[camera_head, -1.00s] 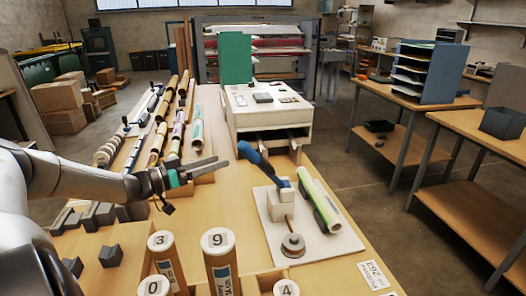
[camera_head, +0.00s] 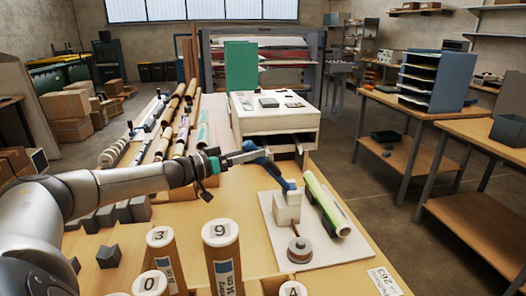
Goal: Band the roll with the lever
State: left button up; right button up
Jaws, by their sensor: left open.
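The blue lever (camera_head: 275,171) rises at a slant from a white block (camera_head: 286,209) on a pale base board (camera_head: 325,247). The roll (camera_head: 328,206), white with a green stripe, lies on the board just right of the block. My left gripper (camera_head: 262,155) reaches in from the left and is open. Its fingertips are at the upper part of the lever and overlap it in the picture; I cannot tell whether they touch it. My right gripper is not in view.
A grey round spool (camera_head: 299,248) sits at the front of the board. Numbered tubes (camera_head: 222,255) stand at the front left. A white machine (camera_head: 275,115) stands behind the lever. Several rolls (camera_head: 170,125) lie in a rack at the back left.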

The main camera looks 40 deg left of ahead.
pick_arm(q)
jog(key=shift+x, duration=2.25)
jog(key=shift+c, duration=0.3)
grip_shut()
